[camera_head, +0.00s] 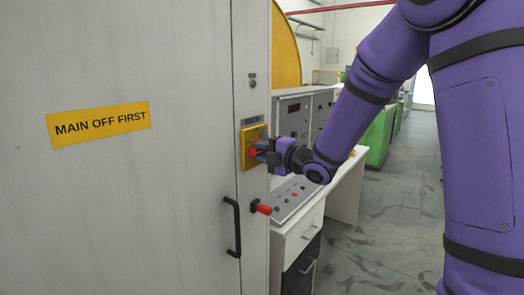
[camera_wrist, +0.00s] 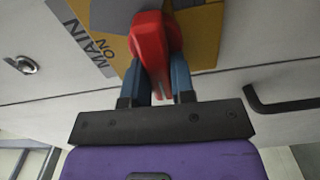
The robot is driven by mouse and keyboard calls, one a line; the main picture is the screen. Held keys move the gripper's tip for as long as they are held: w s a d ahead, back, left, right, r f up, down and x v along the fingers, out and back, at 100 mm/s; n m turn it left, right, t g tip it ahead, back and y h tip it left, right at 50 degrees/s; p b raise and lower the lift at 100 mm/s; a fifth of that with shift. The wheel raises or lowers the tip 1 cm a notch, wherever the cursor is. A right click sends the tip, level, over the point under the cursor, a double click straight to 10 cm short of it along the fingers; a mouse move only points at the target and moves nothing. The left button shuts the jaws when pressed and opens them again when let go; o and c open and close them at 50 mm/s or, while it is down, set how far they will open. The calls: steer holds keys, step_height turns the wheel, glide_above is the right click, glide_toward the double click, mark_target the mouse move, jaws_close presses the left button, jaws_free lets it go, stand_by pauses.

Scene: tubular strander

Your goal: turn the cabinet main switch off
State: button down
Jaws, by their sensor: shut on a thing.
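The cabinet main switch is a red handle (camera_wrist: 150,45) on a yellow plate (camera_head: 247,148) on the cabinet's right-hand edge. The plate also shows in the wrist view (camera_wrist: 205,35), beside a grey label reading "MAIN" and part of "ON". My gripper (camera_head: 262,150) reaches the switch from the right. In the wrist view my gripper (camera_wrist: 165,80) has its two blue fingers on either side of the red handle, shut on it. In the head view the fingers hide part of the handle. I cannot tell the handle's exact setting from the lettering.
The grey cabinet door (camera_head: 130,200) carries a yellow "MAIN OFF FIRST" sign (camera_head: 98,123) and a black pull handle (camera_head: 232,228). A red knob (camera_head: 262,208) sticks out below the switch. A white desk with a control panel (camera_head: 292,196) stands right of the cabinet. Floor (camera_head: 375,250) is clear farther right.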

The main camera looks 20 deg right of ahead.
steer(key=shift+f+n, duration=0.15)
steer(key=shift+n, duration=0.25)
steer(key=c, duration=1)
jaws_free()
steer(key=shift+o, duration=0.2)
steer(key=v, duration=1.1)
steer(key=shift+w, duration=0.1)
